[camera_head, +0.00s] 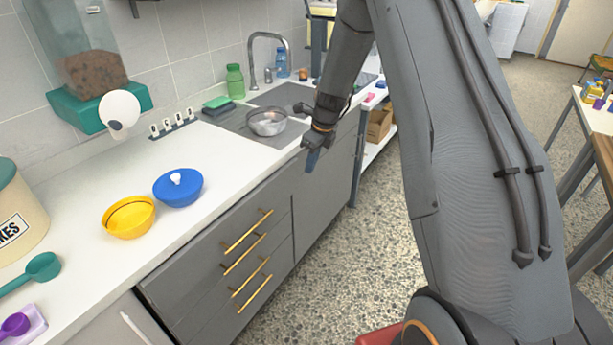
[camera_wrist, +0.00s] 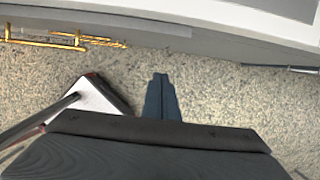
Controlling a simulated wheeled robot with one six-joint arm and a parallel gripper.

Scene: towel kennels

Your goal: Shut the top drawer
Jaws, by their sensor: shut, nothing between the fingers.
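The top drawer (camera_head: 207,240) is in a grey cabinet under the white counter in the head view. It has a gold bar handle (camera_head: 248,231). Its front looks nearly in line with the cabinet, and I cannot tell if a small gap stands open. My gripper (camera_head: 312,160) is shut and empty, with its blue-grey fingers pointing down. It is beyond the drawers, in front of the cabinet below the sink, apart from the handles. In the wrist view its fingers (camera_wrist: 161,97) are together over the floor, and gold handles (camera_wrist: 45,38) show at the upper left.
More gold-handled drawers (camera_head: 262,275) lie below.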

